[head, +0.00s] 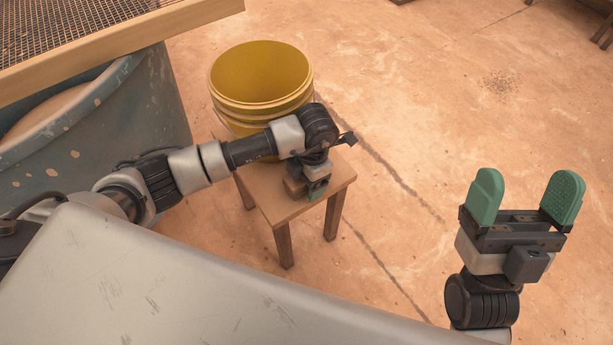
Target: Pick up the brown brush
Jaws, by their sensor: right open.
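My right gripper (524,200) is raised at the right, far from the stool. Its two green fingers point up and stand wide apart with nothing between them.
A yellow bucket (224,91) stands just behind my left forearm, at the stool's far side. A blue-grey drum (150,105) with a wood-framed mesh screen (120,46) on top stands at the upper left. Open sandy floor (430,90) lies right of the stool.

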